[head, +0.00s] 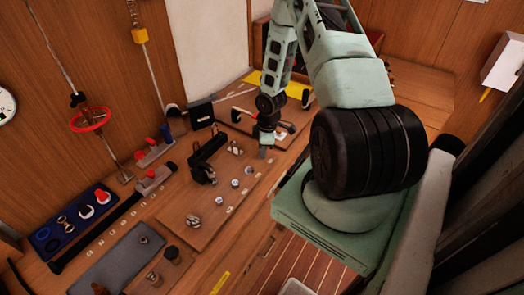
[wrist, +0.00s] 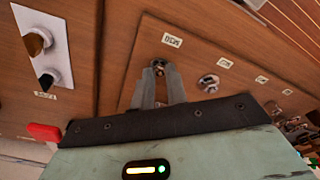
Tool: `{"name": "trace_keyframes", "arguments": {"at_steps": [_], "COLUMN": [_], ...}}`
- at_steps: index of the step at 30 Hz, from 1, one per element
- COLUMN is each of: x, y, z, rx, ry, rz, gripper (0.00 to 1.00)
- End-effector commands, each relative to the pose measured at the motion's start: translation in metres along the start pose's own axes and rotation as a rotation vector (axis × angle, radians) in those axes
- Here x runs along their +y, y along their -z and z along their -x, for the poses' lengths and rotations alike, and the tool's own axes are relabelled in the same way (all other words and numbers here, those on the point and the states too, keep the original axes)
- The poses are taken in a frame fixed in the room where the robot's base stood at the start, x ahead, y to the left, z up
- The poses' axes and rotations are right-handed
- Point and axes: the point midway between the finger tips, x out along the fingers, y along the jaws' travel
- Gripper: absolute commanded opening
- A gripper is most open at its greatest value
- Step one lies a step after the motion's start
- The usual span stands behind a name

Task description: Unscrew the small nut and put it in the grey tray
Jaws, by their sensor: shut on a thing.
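My gripper (head: 263,153) reaches down to the far end of a wooden board (head: 216,222) in the head view. In the wrist view, my gripper (wrist: 159,72) has its two fingers close together, shut on a small metal nut (wrist: 158,65) below a white label. The fingers cover part of the nut, so I cannot tell how far it sits on its stud. In the head view the nut is hidden at the fingertips. A flat grey tray (head: 108,269) lies at the lower left, with a small dark piece near its far edge.
Other metal fittings stand along the board, one (wrist: 208,83) just right of my fingers. A black bracket (head: 207,158) rises from the board. A dark blue tray (head: 65,241) with rings and coloured pieces lies at the left. Red-handled levers (head: 152,148) stand near the wall.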

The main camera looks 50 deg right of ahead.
Motion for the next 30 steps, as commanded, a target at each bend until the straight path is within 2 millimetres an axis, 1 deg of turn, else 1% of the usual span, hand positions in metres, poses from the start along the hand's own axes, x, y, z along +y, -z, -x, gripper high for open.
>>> {"name": "trace_keyframes", "arguments": {"at_steps": [8, 18, 30], "x": [0.000, 0.000, 0.002], "y": [0.000, 0.001, 0.002], "z": [0.000, 0.007, 0.010], "rx": [-0.001, -0.001, 0.000], "ry": [-0.003, -0.005, -0.008], "rz": [-0.023, -0.025, -0.025], "gripper": [0.00, 0.00, 0.00]}}
